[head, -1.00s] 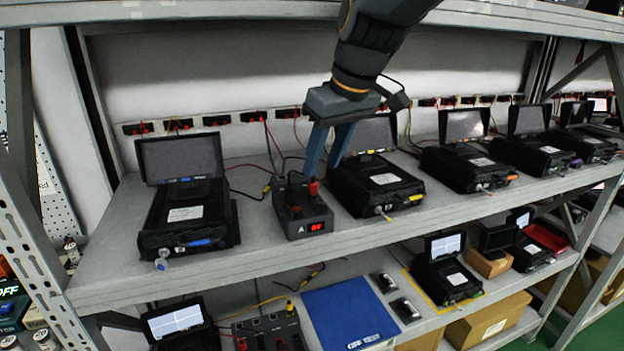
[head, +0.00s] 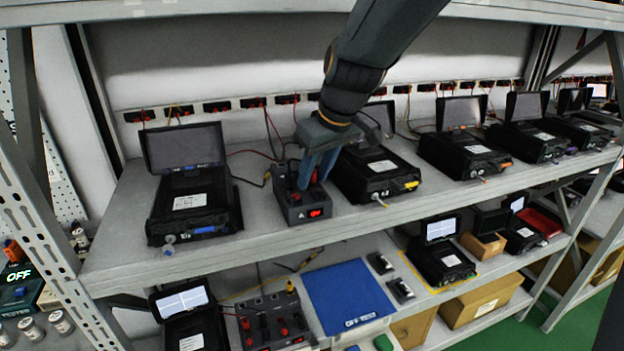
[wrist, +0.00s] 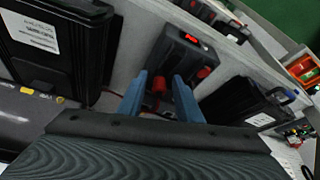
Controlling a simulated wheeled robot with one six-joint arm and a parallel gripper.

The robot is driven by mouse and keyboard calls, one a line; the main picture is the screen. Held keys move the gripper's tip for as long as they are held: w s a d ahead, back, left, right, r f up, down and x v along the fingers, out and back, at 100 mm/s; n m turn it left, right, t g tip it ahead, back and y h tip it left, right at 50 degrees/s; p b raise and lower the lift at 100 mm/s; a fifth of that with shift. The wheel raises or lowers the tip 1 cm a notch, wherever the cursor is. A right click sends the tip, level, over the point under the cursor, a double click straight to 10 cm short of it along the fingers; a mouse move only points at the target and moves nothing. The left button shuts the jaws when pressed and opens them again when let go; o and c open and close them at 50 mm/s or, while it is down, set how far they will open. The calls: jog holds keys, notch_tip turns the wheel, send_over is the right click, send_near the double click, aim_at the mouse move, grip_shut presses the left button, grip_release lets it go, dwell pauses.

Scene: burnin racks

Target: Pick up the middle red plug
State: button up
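A black box marked "A" (head: 293,214) with a red lit display stands on the upper shelf. A red plug (wrist: 158,86) on it sits between the fingers of my gripper (wrist: 159,77) in the wrist view. It also shows between the blue fingers in the head view (head: 313,177). A second red plug (wrist: 203,72) is just right of the fingers in the wrist view. My gripper (head: 311,181) points down at the box top, with its fingers apart around the first plug. A gap seems to remain on each side. The fingers partly hide the box top.
Black devices with raised screens stand left (head: 190,208) and right (head: 375,172) of the box, the right one close. A lower-shelf panel (head: 253,309) has several red plugs beside a blue mat (head: 345,290). A back strip carries sockets and cables.

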jog(key=c, duration=0.7)
jog(key=shift+r, duration=0.1)
jog(key=shift+r+p, duration=0.6)
jog(key=shift+r, duration=0.1)
jog(key=shift+b, duration=0.7)
jog(key=shift+s+d+f+t+b, duration=0.15)
jog(key=shift+t+b, duration=0.15)
jog(key=shift+b, duration=0.5)
jog(key=t+y+b, duration=0.1)
jog(key=b, duration=0.4)
jog(key=s+t+b, duration=0.1)
jog(key=b, duration=0.3)
jog(key=shift+d+y+b, duration=0.35)
jog(key=shift+y+b, duration=0.05)
